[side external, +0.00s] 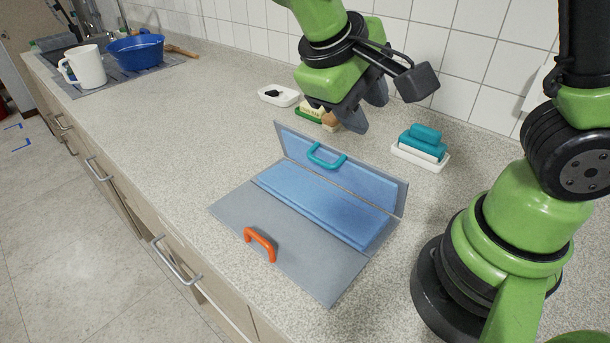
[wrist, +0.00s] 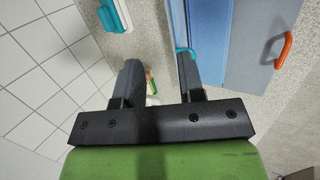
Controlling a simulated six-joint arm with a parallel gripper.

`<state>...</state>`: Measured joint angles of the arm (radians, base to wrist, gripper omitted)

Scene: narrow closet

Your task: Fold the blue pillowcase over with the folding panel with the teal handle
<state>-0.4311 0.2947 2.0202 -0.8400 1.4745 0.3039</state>
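The blue pillowcase (side external: 320,198) lies on the grey folding board, its far part running up the face of the panel with the teal handle (side external: 390,188). That panel appears tilted up steeply at the board's far side. The teal handle (side external: 326,158) is on its face; part of it shows in the wrist view (wrist: 184,51). The near panel (side external: 325,275), with an orange handle (side external: 260,243), lies flat. My gripper (side external: 364,112) is above and behind the raised panel, apart from the handle. In the wrist view its fingers (wrist: 160,78) are spread and empty.
A white dish with teal blocks (side external: 422,145) stands right of the board. A green-based brush or sponge (side external: 312,112) and a white dish (side external: 278,95) are behind it, near the tiled wall. A blue basin (side external: 136,50) and white jug (side external: 86,68) stand far left.

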